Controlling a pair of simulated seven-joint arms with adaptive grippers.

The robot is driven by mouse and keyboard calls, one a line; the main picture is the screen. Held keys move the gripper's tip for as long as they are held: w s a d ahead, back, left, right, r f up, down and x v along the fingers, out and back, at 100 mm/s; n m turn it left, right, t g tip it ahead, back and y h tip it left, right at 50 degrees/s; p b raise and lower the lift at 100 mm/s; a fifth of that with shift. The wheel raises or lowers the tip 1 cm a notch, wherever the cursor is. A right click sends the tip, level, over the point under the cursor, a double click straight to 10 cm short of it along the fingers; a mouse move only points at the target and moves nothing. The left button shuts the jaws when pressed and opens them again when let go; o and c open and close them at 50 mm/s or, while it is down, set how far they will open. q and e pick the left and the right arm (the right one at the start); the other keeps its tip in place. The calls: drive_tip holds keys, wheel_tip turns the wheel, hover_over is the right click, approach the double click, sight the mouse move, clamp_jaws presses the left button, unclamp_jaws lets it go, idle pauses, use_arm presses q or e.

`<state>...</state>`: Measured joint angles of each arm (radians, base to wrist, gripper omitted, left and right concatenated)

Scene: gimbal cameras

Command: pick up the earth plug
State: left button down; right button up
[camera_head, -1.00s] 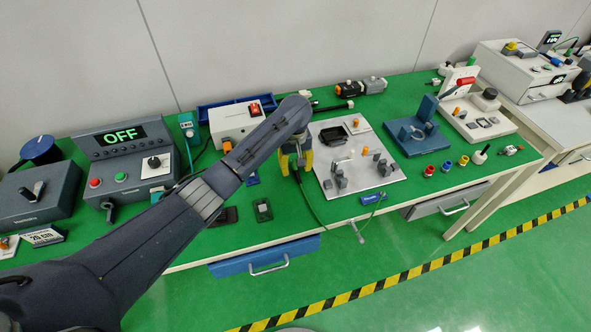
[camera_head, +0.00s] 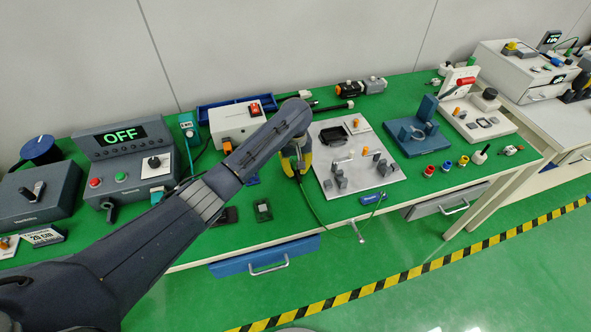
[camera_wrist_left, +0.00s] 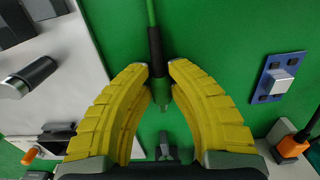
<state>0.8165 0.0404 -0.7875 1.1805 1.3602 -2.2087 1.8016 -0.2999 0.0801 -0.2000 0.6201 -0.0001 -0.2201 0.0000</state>
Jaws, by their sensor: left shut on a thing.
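The earth plug (camera_wrist_left: 157,88) shows in the left wrist view as a green body with a black sleeve and a green cable running up from it. My left gripper (camera_wrist_left: 160,68) has its two yellow fingers shut on it, tips at the black sleeve. In the head view my left gripper (camera_head: 294,168) is low over the bench, just left of the light grey plate; the plug itself is mostly hidden there. The green cable (camera_head: 314,212) runs from the gripper past the bench's front edge. My right gripper is not in view.
The light grey plate (camera_head: 389,191) with metal blocks lies right of the gripper. A white box with a red switch (camera_head: 254,109) stands behind my arm. A small dark block (camera_head: 263,211) lies near the front edge. A blue tag (camera_head: 371,198) lies before the plate.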

use_arm(q)
drive_tip(key=shift+r, duration=0.1)
wheel_tip(320, 180, up, 20)
idle(1.0)
drive_tip(key=c, duration=1.9)
unclamp_jaws()
drive_tip(key=shift+c, duration=0.2)
clamp_jaws()
